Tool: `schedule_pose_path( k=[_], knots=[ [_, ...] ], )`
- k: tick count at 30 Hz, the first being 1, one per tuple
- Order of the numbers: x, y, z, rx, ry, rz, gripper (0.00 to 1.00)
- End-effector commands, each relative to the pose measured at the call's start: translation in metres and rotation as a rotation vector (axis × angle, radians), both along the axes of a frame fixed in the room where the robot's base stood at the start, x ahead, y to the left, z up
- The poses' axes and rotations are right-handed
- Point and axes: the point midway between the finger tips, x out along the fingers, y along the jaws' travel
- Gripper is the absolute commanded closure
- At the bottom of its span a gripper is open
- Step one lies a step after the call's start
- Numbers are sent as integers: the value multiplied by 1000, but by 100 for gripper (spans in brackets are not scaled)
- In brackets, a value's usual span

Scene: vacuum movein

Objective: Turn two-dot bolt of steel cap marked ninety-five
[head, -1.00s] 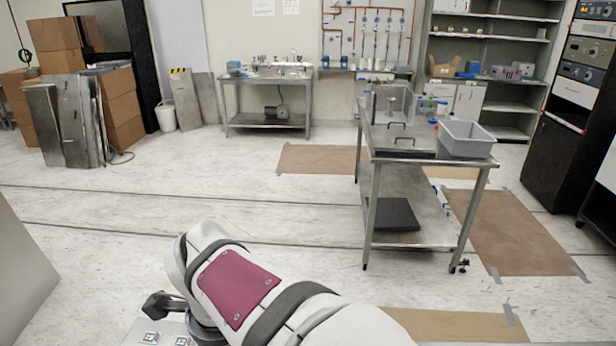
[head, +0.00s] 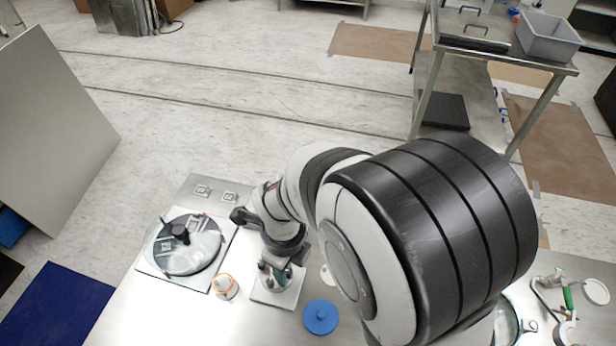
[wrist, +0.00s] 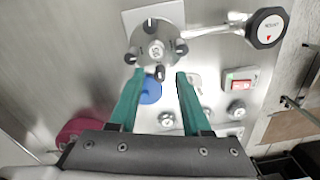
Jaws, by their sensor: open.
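A round steel cap (wrist: 155,48) with several dark-ended bolts around its rim sits on a light square plate in the upper middle of the wrist view. A small marking on its centre is too small to read surely, and I cannot make out dots on the bolts. In the head view the plate (head: 273,297) lies on the steel table, with the cap partly hidden by my arm. My gripper (wrist: 159,74) is open and empty, its two green fingers pointing toward the cap's near edge. In the head view my gripper (head: 281,272) is down over the plate.
A lever with a black knob (wrist: 266,28) stands right of the cap, near a red-lit switch (wrist: 241,80). A blue round lid (head: 321,317), an orange-rimmed white jar (head: 225,287) and a glass-covered disc (head: 190,245) are close by. Pipe fittings (head: 560,290) lie at right.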

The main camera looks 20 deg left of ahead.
Motion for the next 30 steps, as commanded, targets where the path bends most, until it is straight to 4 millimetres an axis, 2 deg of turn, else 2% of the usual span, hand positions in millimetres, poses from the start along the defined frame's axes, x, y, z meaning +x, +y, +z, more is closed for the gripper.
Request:
schedule_pose_path(
  k=[2,10,23,30],
  knots=[
    [0,0,0,0,0,0,52],
    [0,0,1,0,0,0,99],
    [0,0,1,0,0,18,100],
    [0,0,0,-4,-3,132,100]
  ],
)
